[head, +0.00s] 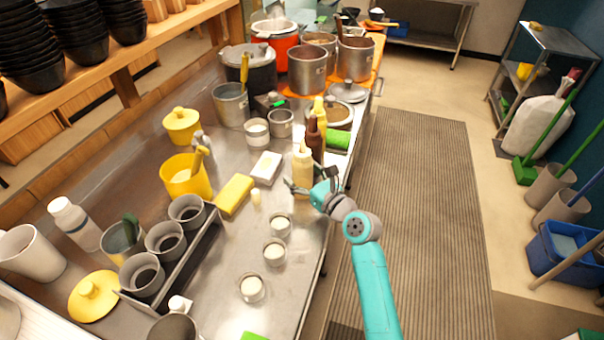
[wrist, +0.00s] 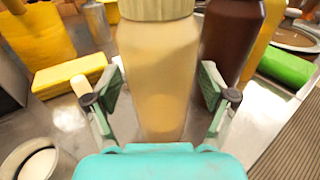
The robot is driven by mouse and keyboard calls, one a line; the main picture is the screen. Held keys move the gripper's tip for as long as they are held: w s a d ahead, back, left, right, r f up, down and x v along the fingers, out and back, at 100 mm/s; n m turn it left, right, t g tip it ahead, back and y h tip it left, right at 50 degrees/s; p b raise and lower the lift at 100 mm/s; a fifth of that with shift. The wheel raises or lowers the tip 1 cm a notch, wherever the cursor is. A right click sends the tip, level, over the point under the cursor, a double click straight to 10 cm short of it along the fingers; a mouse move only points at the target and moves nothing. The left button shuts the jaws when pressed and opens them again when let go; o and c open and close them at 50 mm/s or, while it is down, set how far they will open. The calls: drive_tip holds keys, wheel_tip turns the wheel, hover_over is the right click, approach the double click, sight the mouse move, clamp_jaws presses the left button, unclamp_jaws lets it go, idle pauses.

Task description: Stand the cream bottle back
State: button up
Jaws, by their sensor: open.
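The cream bottle (head: 302,167) stands upright on the steel counter, near its right edge. In the wrist view the cream bottle (wrist: 158,75) is in the middle, between the spread fingers of my gripper (wrist: 160,105). The fingers are apart, with a gap visible on each side of the bottle. In the head view my gripper (head: 307,187) is at the bottle's lower part. The bottle's base is partly hidden by my gripper.
A brown bottle (head: 314,138) and a yellow bottle (head: 320,110) stand just behind. A green roll (head: 338,139) lies to their right. A yellow sponge-like block (head: 234,195) and small cups (head: 274,253) are to the left and front. Counter between them is clear.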

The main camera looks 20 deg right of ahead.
drive_tip(key=shift+r, duration=0.15)
drive_tip(key=v, duration=1.2)
drive_tip(key=s+d+f+h, duration=0.2)
drive_tip(key=d+f+h, duration=0.1)
drive_tip(key=d+f, duration=0.25)
drive_tip(key=s+a+f+n+g+h, duration=0.1)
drive_tip(key=s+a+f+n, duration=0.1)
drive_tip(key=s+f+n, duration=0.3)
drive_tip(key=s+a+n+h, duration=0.1)
drive_tip(key=s+n, duration=0.1)
drive_tip(key=s, duration=0.5)
drive_tip(key=s+a+f+n+g+h, duration=0.1)
drive_tip(key=s+a+f+n+h, duration=0.1)
drive_tip(key=s+f+n, duration=0.3)
drive_tip(key=s+a+r+n, duration=0.1)
drive_tip(key=s+r+n, duration=0.2)
drive_tip(key=s+n, duration=0.3)
drive_tip(key=s+a+r+n, duration=0.2)
drive_tip(key=s+r+n, duration=0.2)
drive_tip(key=s+n, duration=0.3)
drive_tip(key=s+a+r+n+y, duration=0.1)
drive_tip(key=s+r+n, duration=0.2)
drive_tip(key=s+n, duration=0.4)
drive_tip(key=v, duration=0.3)
drive_tip(key=shift+s+a, duration=0.3)
drive_tip(key=shift+s, duration=0.05)
